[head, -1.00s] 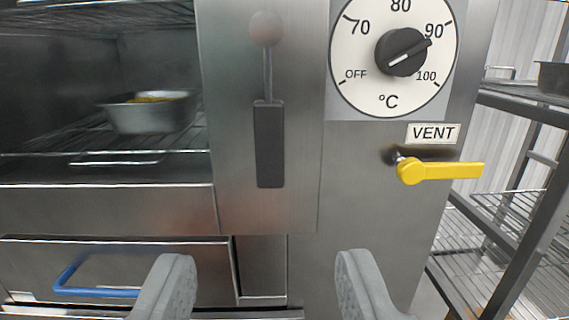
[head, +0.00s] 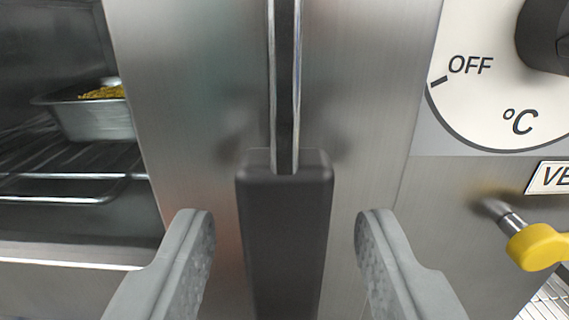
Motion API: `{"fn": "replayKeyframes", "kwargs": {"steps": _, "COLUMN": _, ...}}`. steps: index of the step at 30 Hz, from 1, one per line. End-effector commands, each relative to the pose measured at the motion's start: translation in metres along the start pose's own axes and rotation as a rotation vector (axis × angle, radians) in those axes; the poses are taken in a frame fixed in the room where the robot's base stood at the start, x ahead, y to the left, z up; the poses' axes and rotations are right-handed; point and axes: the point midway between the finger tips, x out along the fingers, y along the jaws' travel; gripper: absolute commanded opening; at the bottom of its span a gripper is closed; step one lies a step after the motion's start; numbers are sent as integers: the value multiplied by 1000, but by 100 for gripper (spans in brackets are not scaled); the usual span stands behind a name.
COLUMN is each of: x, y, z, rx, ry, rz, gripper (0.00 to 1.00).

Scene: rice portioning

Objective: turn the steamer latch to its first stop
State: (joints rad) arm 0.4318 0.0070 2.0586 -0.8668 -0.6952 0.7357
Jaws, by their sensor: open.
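The steamer latch stands upright on the steel front. Its dark grip (head: 285,235) hangs at the lower end of a metal bar (head: 285,80). The top of the bar is out of the picture. My gripper (head: 285,235) is open, with one grey finger on each side of the dark grip. There is a gap between the grip and each finger, and neither appears to touch it. The lower end of the grip is cut off by the picture's bottom edge.
At the left, a metal pan (head: 95,118) with yellow food sits on a wire rack (head: 75,170) inside the steamer. At the right are the temperature dial (head: 460,110), the VENT label (head: 553,178) and a yellow vent handle (head: 540,247), close to my right finger's side.

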Motion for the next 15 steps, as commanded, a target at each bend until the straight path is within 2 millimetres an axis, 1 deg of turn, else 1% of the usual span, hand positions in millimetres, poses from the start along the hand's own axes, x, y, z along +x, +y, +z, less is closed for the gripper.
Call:
{"fn": "replayKeyframes", "kwargs": {"steps": 1, "x": 6, "y": 0, "z": 0, "rx": 0, "ry": 0, "rz": -1, "gripper": 45}}
{"fn": "replayKeyframes", "kwargs": {"steps": 3, "x": 12, "y": 0, "z": 0, "rx": 0, "ry": 0, "rz": 0, "gripper": 45}}
{"fn": "replayKeyframes", "kwargs": {"steps": 6, "x": 17, "y": 0, "z": 0, "rx": 0, "ry": -1, "rz": 0, "gripper": 45}}
{"fn": "replayKeyframes", "kwargs": {"steps": 15, "x": 19, "y": 0, "z": 0, "rx": -1, "ry": 0, "rz": 1, "gripper": 45}}
